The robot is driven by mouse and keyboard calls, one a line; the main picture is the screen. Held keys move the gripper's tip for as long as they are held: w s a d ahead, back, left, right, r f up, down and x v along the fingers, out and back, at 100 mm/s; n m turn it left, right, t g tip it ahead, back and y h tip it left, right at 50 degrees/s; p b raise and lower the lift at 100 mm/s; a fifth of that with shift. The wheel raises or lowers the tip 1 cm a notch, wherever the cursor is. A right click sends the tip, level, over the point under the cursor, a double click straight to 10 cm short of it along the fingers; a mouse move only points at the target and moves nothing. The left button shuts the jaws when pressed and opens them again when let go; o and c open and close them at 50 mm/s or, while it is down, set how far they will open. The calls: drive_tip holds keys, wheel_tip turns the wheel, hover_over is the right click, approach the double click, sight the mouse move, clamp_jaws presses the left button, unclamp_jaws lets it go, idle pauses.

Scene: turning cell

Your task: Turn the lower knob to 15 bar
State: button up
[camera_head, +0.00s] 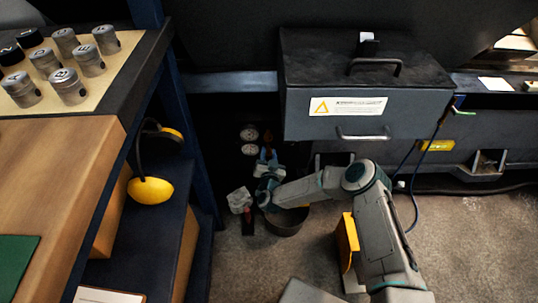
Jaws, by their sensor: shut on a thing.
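Two small round pale gauges sit one above the other in the dark recess left of the grey box: the upper gauge (249,133) and the lower gauge (249,149). A dark reddish knob (267,137) is beside the upper gauge. My gripper (267,156) is beside the lower gauge, at the lower knob's place, with blue showing at its tip. It is shut on the lower knob, which is mostly hidden by the jaws. The gauge readings and the knob's angle are too small to read.
A dark round pan (287,222) stands on the floor below. A blue-framed bench with yellow earmuffs (150,190) is at left.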

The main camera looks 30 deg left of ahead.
drive_tip(key=o, duration=1)
drive_tip(key=shift+d, duration=0.15)
drive_tip(key=shift+s, duration=0.35)
drive_tip(key=p+v, duration=0.4)
drive_tip(key=v, duration=0.9)
drive_tip(key=shift+d, duration=0.1)
